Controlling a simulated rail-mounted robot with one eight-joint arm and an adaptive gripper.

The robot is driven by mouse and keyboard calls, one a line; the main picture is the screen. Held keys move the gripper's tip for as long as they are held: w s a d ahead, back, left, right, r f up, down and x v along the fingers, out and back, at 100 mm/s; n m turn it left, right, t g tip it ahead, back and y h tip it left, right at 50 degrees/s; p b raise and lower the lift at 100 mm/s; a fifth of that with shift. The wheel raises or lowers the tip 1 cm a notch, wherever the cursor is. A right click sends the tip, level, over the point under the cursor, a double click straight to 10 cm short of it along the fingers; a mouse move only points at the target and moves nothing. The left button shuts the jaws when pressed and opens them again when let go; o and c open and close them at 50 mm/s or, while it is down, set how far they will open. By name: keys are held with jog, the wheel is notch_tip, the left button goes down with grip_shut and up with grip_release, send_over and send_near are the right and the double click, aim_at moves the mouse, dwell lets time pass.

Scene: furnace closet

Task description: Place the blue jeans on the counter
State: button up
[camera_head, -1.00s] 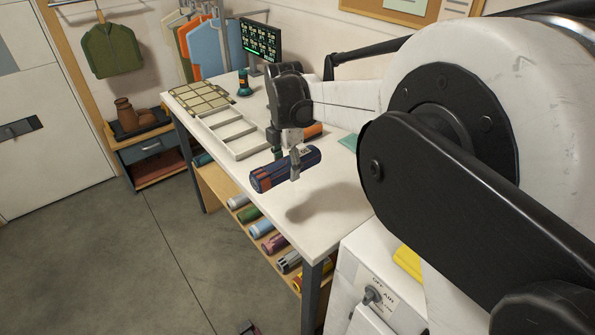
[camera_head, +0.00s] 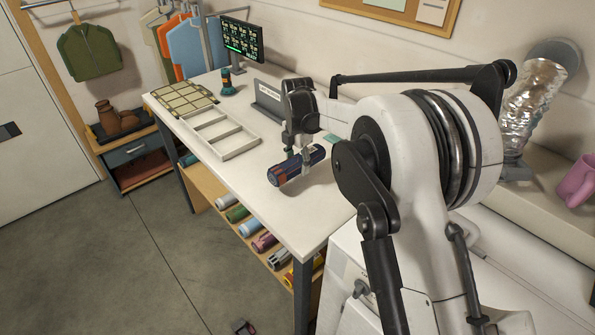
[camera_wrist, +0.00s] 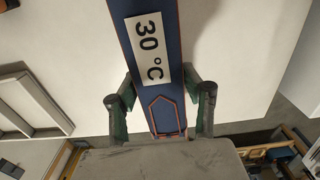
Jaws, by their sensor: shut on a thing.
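The blue jeans (camera_head: 287,171) are a tight dark blue roll with orange stitching. My gripper (camera_head: 303,163) is shut across the roll and points down over the white counter (camera_head: 309,215). In the wrist view the jeans (camera_wrist: 199,45) lie between the two fingers of my gripper (camera_wrist: 162,100), with a "30 °C" label facing the camera. The roll is low over the counter near its front edge; I cannot tell whether it touches the top.
A white divided tray (camera_head: 220,132) and a beige grid mat (camera_head: 184,98) lie on the counter's far part. A monitor (camera_head: 242,38) stands behind them. Several rolled garments (camera_head: 237,213) sit on the shelf below. Bare counter lies in front of the jeans.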

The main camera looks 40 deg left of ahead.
aim_at(298, 172)
jog(key=shift+f+p, duration=0.3)
jog(key=shift+f, duration=1.45)
jog(key=shift+f, duration=0.25)
jog(key=o, duration=1.4)
jog(key=shift+r, duration=0.1)
jog(key=shift+o, duration=0.2)
jog(key=shift+r, duration=0.15)
notch_tip(298, 172, up, 12)
jog(key=shift+b, duration=0.55)
